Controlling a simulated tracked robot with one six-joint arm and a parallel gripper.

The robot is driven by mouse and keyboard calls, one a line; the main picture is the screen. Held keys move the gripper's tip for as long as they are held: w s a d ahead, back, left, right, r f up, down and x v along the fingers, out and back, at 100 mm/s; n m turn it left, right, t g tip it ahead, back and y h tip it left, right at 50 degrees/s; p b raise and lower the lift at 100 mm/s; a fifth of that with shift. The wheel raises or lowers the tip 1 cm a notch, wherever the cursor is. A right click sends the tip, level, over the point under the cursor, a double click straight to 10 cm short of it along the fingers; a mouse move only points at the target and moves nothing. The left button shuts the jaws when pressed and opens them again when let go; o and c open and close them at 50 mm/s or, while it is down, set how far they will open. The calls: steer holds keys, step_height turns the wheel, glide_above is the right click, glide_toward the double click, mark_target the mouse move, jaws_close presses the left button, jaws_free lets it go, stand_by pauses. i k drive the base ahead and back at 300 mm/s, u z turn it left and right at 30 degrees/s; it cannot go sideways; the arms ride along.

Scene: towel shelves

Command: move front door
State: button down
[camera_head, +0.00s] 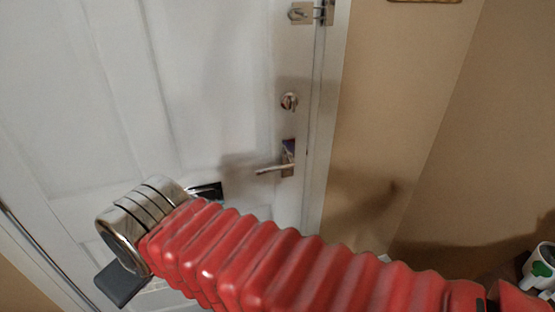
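The white panelled front door (225,80) fills the left and middle of the view and looks closed against its frame. A metal lever handle (273,169) sticks out to the left from a plate near the door's right edge. My gripper (150,218) is in front of the door, to the lower left of the lever and apart from it in the picture. Dark gripper parts show on both sides of the metal wrist. The fingertips are hidden behind my wrist and red ribbed arm, so their opening is unclear.
A round lock (289,101) sits above the lever. A metal latch (311,13) spans the door edge and frame (328,90) higher up. A beige wall (410,110) stands to the right. A white and green object (541,266) is at the lower right edge.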

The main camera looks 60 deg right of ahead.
mark_target(99, 99)
steer(key=z, duration=0.25)
steer(key=k, duration=0.8)
steer(key=z, duration=0.6)
steer(key=k, duration=0.45)
steer(key=i, duration=1.05)
steer(key=u, duration=0.85)
steer(key=i, duration=0.85)
steer(key=u, duration=0.6)
